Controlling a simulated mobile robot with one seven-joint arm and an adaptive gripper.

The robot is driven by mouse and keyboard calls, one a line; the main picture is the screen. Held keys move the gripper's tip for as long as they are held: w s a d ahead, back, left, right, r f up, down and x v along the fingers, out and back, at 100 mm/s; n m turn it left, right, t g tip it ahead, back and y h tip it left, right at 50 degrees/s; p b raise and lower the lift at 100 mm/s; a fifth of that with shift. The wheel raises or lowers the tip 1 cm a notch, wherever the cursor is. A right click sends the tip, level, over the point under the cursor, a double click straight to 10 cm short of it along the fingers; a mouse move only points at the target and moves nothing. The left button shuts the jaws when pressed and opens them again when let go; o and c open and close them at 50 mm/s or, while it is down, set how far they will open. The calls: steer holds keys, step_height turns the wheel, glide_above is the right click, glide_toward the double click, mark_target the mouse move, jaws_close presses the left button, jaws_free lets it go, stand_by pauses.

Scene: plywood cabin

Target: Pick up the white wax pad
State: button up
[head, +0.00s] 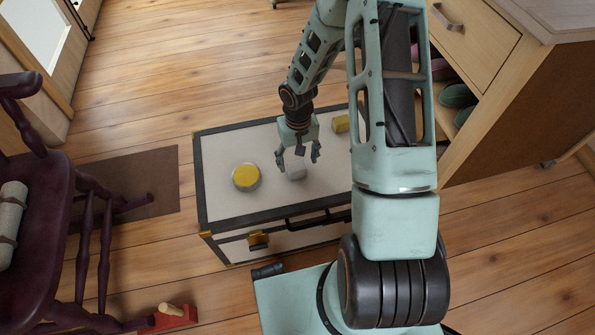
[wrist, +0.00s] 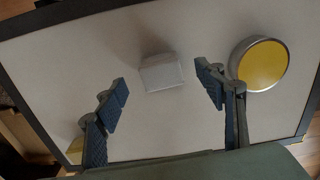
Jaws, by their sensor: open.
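The white wax pad (head: 296,171) is a small pale block on the white top of a dark-edged trunk (head: 222,205). In the wrist view the white wax pad (wrist: 161,73) lies a little beyond the fingertips, between their lines. My gripper (head: 299,156) is open and empty, above the trunk and just over the pad. In the wrist view my gripper (wrist: 163,85) shows both fingers spread wide. The head view partly hides the pad behind the fingers.
A round yellow-topped tin (head: 246,177) stands close to the pad; it also shows in the wrist view (wrist: 262,64). A yellow block (head: 340,124) sits near the trunk's back right. A dark chair (head: 40,200) stands left, a wooden cabinet (head: 490,60) right.

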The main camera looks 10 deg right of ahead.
mark_target(297, 167)
steer(key=f, duration=0.2)
steer(key=f+b, duration=0.1)
steer(key=f, duration=0.1)
steer(key=f+b, duration=0.1)
steer(key=f, duration=0.1)
steer(key=shift+w, duration=0.3)
steer(key=shift+r, duration=0.15)
steer(key=shift+c, duration=0.7)
steer(key=c, duration=1)
